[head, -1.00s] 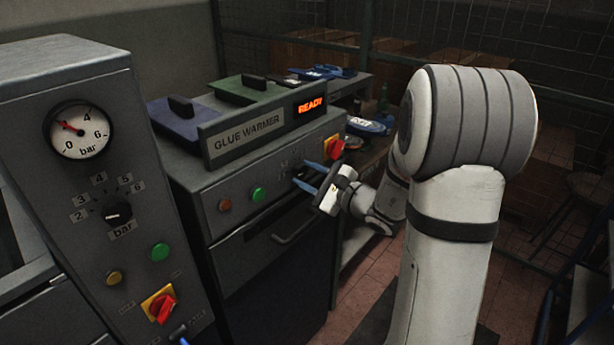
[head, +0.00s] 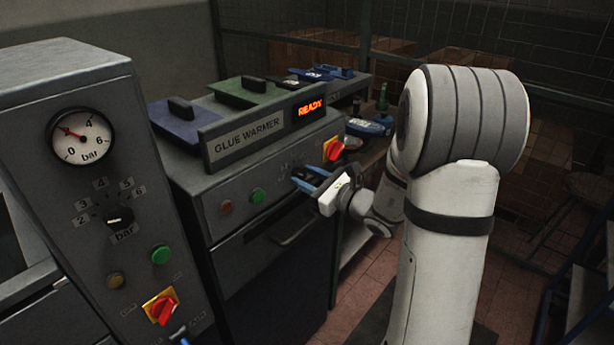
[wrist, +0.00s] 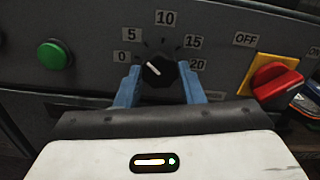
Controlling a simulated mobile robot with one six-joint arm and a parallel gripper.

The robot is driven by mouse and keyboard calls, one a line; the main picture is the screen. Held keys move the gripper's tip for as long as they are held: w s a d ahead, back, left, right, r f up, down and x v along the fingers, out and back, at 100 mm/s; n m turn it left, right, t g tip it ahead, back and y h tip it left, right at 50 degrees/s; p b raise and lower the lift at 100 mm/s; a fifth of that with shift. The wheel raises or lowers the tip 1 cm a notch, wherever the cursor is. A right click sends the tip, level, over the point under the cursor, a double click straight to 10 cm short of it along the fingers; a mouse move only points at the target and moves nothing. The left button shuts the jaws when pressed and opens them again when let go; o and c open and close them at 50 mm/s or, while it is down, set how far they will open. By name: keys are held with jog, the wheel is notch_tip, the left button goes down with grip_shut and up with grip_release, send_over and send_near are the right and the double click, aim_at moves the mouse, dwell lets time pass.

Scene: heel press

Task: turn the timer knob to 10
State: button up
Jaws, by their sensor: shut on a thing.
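The timer knob (wrist: 159,73) is black with a white pointer line, on the glue warmer's grey front panel. In the wrist view, a scale from 0 to 20 surrounds it, with the 10 mark (wrist: 166,18) above it. The pointer slants up and left, roughly between 0 and 5. My gripper (wrist: 159,84) has its blue fingers on the left and right sides of the knob and is shut on it. In the head view my gripper (head: 306,180) is at the glue warmer's panel and hides the knob.
A red switch on a yellow plate (wrist: 273,80) is close right of the knob, and a green button (wrist: 53,55) is to its left. The glue warmer's display (head: 310,107) reads READY. A press panel with a pressure gauge (head: 81,137) stands at the left.

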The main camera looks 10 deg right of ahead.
jog(key=m+p, duration=0.2)
jog(key=m, duration=0.3)
jog(key=shift+s+m+p, duration=0.1)
jog(key=shift+m+p, duration=0.2)
jog(key=shift+m, duration=0.1)
jog(key=shift+a+f+m+p, duration=0.15)
jog(key=shift+m+p, duration=1.1)
jog(key=shift+m, duration=0.75)
jog(key=o, duration=1)
jog(key=b+v, duration=0.1)
jog(key=v, duration=0.7)
